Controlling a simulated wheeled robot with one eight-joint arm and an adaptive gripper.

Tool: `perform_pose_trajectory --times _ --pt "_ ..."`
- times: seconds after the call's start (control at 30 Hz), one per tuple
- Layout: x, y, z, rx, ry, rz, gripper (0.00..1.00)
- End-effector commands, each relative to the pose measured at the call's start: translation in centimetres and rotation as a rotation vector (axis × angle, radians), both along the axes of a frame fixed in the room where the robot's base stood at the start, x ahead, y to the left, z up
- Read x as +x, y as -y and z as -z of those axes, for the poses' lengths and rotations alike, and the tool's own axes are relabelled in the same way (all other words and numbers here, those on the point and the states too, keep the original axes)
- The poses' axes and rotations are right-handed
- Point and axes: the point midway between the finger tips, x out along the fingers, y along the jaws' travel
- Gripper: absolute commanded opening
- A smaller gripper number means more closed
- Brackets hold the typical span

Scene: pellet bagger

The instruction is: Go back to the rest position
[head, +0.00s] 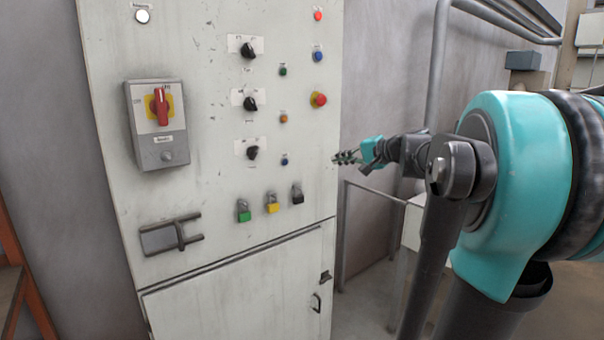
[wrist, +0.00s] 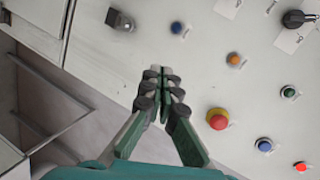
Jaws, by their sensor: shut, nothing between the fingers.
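My gripper (head: 345,158) is at the right edge of the control cabinet (head: 210,60) in the head view, its fingers pointing left toward the panel. In the wrist view my gripper (wrist: 162,75) has its fingertips together with nothing between them. It appears apart from the panel, though the exact gap is hard to tell. The panel carries a red rotary switch (head: 161,106) on a grey box, several black selector knobs (head: 249,103), and a red mushroom button (head: 319,99) on a yellow base.
A grey bracket (head: 160,240) sticks out at lower left. A grey pipe (head: 437,70) and a metal frame (head: 345,235) stand right of the cabinet, near my arm.

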Motion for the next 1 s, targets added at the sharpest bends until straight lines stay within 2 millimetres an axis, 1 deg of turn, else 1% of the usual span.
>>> perform_pose_trajectory --times 0.03,0.07,0.1,0.17,0.2,0.27,0.3,0.37,0.4,0.47,0.5,0.6,0.7,0.8,0.9,1.0 --pt "-1.6 -0.9 3.2 -0.068 -0.023 -0.029 0.0" --pt "-2.5 -1.3 5.1 -0.113 -0.037 -0.046 0.0" --pt "-3.8 -1.7 7.5 -0.171 -0.054 -0.066 0.0" --pt "-5.8 -2.2 11.2 -0.26 -0.081 -0.098 0.0" --pt "-7.2 -2.3 13.6 -0.32 -0.099 -0.117 0.0" --pt "-9.4 -2.4 17.1 -0.412 -0.125 -0.148 0.0" --pt "-11.0 -2.3 19.4 -0.475 -0.142 -0.167 0.0" --pt "-13.4 -1.9 22.8 -0.57 -0.168 -0.197 0.0" --pt "-15.1 -1.5 25.0 -0.635 -0.185 -0.215 0.0" --pt "-17.7 -0.8 28.1 -0.732 -0.21 -0.242 0.0" --pt "-19.4 -0.2 29.9 -0.796 -0.224 -0.259 0.0" --pt "-23.2 1.6 33.8 -0.942 -0.257 -0.292 0.0" --pt "-26.0 3.2 36.3 -1.054 -0.282 -0.313 0.0" --pt "-27.7 4.4 37.6 -1.124 -0.297 -0.325 0.0" --pt "-28.4 4.9 38.1 -1.155 -0.303 -0.329 0.0" --pt "-28.5 5.0 38.2 -1.161 -0.305 -0.329 0.0"
